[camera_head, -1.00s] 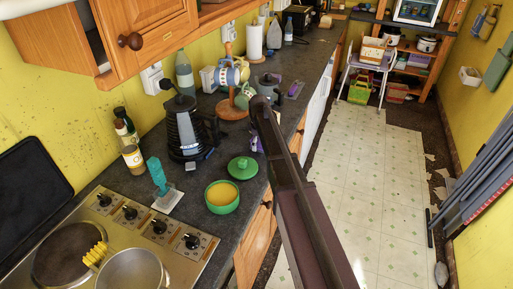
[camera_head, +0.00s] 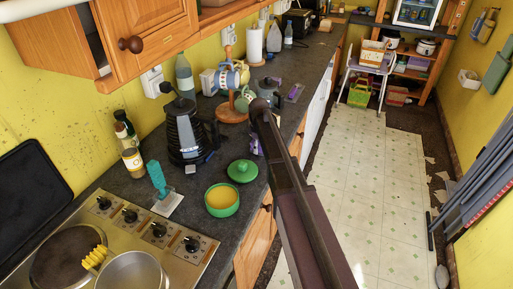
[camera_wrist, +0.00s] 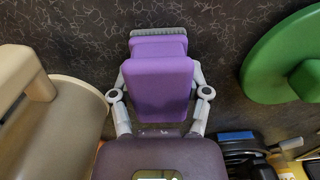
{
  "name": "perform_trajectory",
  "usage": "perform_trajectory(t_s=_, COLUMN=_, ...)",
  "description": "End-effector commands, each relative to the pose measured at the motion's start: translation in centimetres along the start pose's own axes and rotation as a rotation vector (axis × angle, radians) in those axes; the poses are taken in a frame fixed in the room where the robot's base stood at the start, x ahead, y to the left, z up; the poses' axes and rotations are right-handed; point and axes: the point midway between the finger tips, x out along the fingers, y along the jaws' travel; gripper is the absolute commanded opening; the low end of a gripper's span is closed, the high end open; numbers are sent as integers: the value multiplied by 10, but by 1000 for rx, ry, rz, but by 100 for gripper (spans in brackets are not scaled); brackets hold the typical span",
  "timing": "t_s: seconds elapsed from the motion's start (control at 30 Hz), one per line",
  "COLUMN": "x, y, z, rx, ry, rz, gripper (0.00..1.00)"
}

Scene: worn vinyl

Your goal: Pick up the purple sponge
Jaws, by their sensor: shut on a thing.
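The purple sponge (camera_wrist: 160,85), with a grey bristly strip at its far end, lies between the two grey fingers of my gripper (camera_wrist: 158,80) in the wrist view. The fingers touch it on both sides and are shut on it. The dark speckled counter is right behind it; I cannot tell whether the sponge touches it. In the head view a small purple patch (camera_head: 255,144) shows beside my arm, which hides most of my gripper.
A green lid (camera_head: 242,171) lies close on one side, and a grey pot (camera_head: 268,91) stands near on the other. A green bowl (camera_head: 222,199), a black kettle (camera_head: 187,135) and a wooden mug stand (camera_head: 232,112) are on the counter. Another purple item (camera_head: 294,93) lies further back.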

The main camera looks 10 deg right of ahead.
Motion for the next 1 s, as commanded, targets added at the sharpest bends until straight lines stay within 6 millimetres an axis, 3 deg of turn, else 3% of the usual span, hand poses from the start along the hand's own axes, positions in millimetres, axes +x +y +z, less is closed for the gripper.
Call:
perform_trajectory(t_s=0.47, x=-4, y=0, z=0, rx=0, ry=0, rz=1, gripper=29)
perform_trajectory(t_s=0.97, x=-41, y=0, z=0, rx=-1, ry=0, rz=1, gripper=29)
perform_trajectory(t_s=1.0, x=-38, y=-11, z=7, rx=-1, ry=0, rz=0, gripper=29)
